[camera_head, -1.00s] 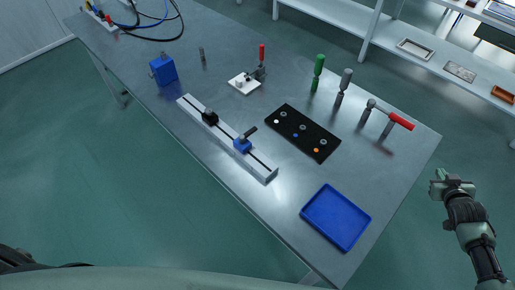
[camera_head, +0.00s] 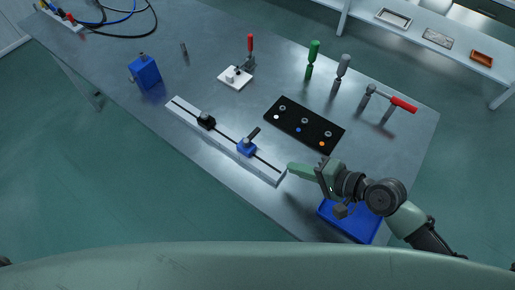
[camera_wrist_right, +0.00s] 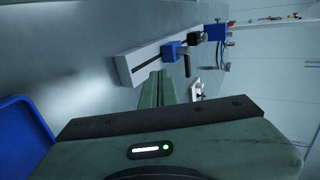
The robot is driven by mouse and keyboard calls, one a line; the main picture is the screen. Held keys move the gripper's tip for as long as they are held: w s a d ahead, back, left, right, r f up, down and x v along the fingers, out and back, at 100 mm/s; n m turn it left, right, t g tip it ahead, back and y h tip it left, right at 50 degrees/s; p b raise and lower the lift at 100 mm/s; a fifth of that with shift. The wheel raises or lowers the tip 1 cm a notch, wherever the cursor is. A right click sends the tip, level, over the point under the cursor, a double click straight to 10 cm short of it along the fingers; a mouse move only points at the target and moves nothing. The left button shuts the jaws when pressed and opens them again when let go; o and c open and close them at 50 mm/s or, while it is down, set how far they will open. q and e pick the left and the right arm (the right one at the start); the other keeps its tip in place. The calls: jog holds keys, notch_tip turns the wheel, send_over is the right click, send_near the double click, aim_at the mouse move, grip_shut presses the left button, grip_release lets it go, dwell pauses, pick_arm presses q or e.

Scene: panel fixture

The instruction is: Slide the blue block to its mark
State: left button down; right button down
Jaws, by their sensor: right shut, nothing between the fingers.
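The blue block (camera_head: 246,148) with a dark lever sits on a pale slotted rail (camera_head: 225,140), right of the rail's middle. A black block (camera_head: 207,121) sits on the same rail to its left. My right gripper (camera_head: 290,167) is shut and empty, its fingertips by the rail's right end, apart from the blue block. In the right wrist view the shut fingers (camera_wrist_right: 161,80) point toward the rail (camera_wrist_right: 145,58) and the blue block (camera_wrist_right: 172,50) beyond. I cannot make out a mark on the rail. My left gripper is not in view.
A blue tray (camera_head: 325,209) lies under my right arm. A black panel (camera_head: 290,133) with rings and coloured dots lies behind the rail. Green (camera_head: 312,58) and grey (camera_head: 341,72) handled tools, a red-handled hammer (camera_head: 402,104) and a blue box (camera_head: 144,72) stand around.

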jog(key=p, duration=0.1)
send_near(253, 150)
jog(key=f, duration=0.2)
jog(key=a+f, duration=0.1)
jog(key=shift+w+a+f, duration=0.1)
jog(key=shift+w+f, duration=0.15)
jog(key=shift+w, duration=0.15)
jog(key=shift+w+a+p, duration=0.7)
jog(key=shift+w+a, duration=0.05)
jog(key=shift+a, duration=0.25)
jog(key=shift+x, duration=0.8)
jog(key=shift+r, duration=0.2)
jog(key=shift+w+a+p, duration=0.35)
jog(key=shift+w+a, duration=0.1)
jog(key=shift+a, duration=0.15)
